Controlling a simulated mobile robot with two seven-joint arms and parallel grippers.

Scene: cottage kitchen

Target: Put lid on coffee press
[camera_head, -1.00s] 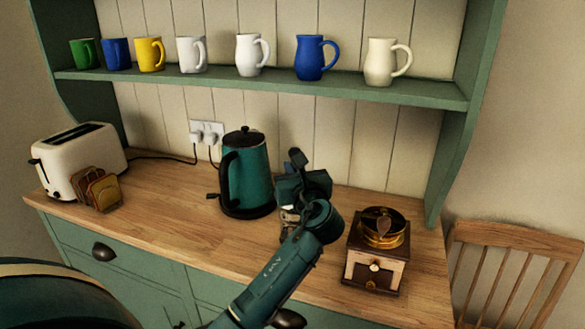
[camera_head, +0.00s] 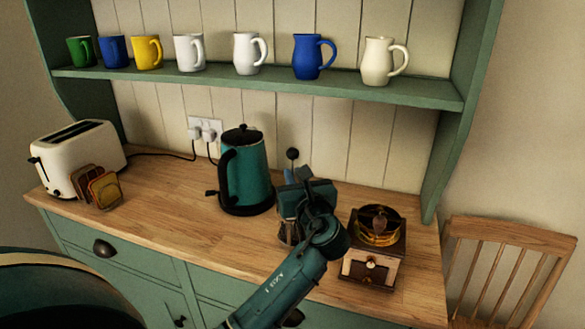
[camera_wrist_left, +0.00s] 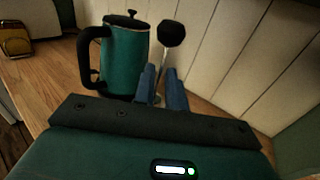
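The coffee press (camera_head: 287,232) stands on the wooden counter right of the kettle, mostly hidden behind my left gripper. A round black knob (camera_head: 292,154) on a thin rod rises above the gripper; it also shows in the left wrist view (camera_wrist_left: 171,33). The lid itself and how it sits against the press are hidden. My left gripper (camera_head: 306,188) is at the rod, its blue fingers (camera_wrist_left: 161,86) on either side of it with a narrow gap. I cannot tell whether they grip it. My right gripper is not in view.
A green kettle (camera_head: 246,175) stands close left of the press, and a coffee grinder (camera_head: 372,265) close right. A toaster (camera_head: 78,155) and a toast rack (camera_head: 97,187) are at the far left. A shelf (camera_head: 260,86) with several mugs hangs above.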

